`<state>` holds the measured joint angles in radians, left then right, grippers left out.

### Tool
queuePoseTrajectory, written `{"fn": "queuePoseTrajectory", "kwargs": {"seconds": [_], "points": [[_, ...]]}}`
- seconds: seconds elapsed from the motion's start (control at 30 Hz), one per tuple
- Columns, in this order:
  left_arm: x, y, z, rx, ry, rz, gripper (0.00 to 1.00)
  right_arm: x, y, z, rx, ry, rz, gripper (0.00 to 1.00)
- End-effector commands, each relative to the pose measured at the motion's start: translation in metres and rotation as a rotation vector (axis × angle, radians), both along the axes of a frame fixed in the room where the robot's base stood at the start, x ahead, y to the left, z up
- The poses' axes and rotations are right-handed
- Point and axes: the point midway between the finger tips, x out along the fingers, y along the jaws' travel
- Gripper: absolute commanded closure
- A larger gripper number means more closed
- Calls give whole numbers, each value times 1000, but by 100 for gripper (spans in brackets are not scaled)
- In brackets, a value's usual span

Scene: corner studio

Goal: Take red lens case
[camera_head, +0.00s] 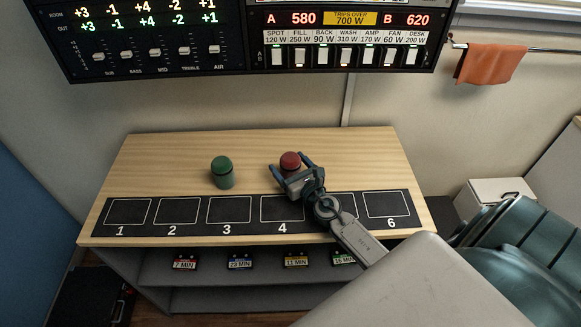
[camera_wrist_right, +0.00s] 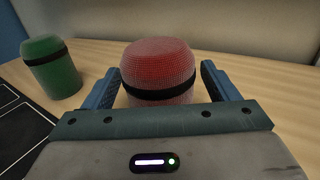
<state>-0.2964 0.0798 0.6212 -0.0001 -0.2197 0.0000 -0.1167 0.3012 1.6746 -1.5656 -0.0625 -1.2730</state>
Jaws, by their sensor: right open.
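The red lens case (camera_head: 290,160) stands upright on the wooden table top, behind the numbered strip near square 4. In the right wrist view the red lens case (camera_wrist_right: 158,72) is a domed cylinder with a black band. My right gripper (camera_head: 290,163) is open, with one finger on each side of the case. In the wrist view its fingers (camera_wrist_right: 160,85) flank the case, with a visible gap at the right finger; contact at the left finger is hard to tell. My left gripper is not in view.
A green lens case (camera_head: 222,172) stands to the left of the red one. A black strip with numbered squares (camera_head: 167,211) runs along the table's front. Shelves with small timer tags (camera_head: 240,262) are below.

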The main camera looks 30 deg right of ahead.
Motion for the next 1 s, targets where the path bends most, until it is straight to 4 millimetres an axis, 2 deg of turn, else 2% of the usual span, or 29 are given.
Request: {"fn": "queuePoseTrajectory", "kwargs": {"seconds": [0.13, 0.37, 0.67, 1.0], "points": [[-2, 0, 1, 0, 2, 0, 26, 13, 0, 0, 0, 0, 1, 19], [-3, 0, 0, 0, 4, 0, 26, 14, 0, -1, 0, 1, 1, 19], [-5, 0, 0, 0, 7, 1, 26, 13, 0, 0, 0, 1, 0, 76], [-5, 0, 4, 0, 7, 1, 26, 14, 0, 4, 0, 0, 0, 76]]}}
